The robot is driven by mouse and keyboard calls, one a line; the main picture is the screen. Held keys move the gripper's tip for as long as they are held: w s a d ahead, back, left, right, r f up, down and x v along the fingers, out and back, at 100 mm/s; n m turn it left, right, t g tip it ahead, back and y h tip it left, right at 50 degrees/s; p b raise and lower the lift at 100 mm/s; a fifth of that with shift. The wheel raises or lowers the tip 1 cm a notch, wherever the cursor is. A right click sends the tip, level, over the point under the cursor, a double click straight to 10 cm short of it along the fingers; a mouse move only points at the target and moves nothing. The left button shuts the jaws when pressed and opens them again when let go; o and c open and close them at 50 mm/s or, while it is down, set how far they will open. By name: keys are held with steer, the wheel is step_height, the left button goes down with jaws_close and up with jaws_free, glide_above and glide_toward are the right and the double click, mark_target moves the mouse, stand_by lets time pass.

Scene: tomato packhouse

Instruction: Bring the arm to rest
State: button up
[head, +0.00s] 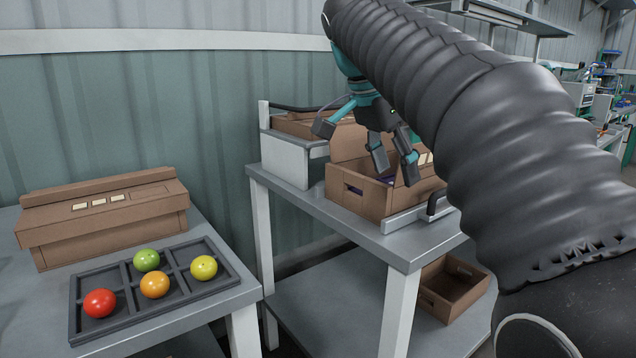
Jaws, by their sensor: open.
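My gripper (392,162) hangs from my arm (455,85), with its fingers pointing down. The fingers are apart and I see nothing between them. The gripper is in front of and over an open cardboard box (362,194) on the grey stand. My dark, sleeved arm crosses the upper right of the head view and hides what lies behind it. The inside of the box is mostly hidden by its front wall and the fingers; a bit of dark purple shows inside.
At the left, a black divided tray (150,318) holds red, orange, green and yellow tomatoes. A brown carton (110,222) stands behind it. The grey stand (395,246) carries a scale-like unit (285,160) and has an empty box (452,290) on its lower shelf.

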steer(key=s+d+f+n+t+y, duration=0.1)
steer(key=s+d+f+n+y, duration=0.1)
steer(key=s+f+n, duration=0.4)
steer(key=s+d+f+n+t+y, duration=0.1)
steer(key=s+f+n, duration=0.5)
steer(key=s+f, duration=0.8)
step_height(320, 180, down, 8)
steer(key=shift+d+r+n+t+y, duration=0.3)
steer(key=shift+t+y, duration=0.2)
steer(key=shift+t, duration=0.3)
steer(key=shift+s, duration=0.1)
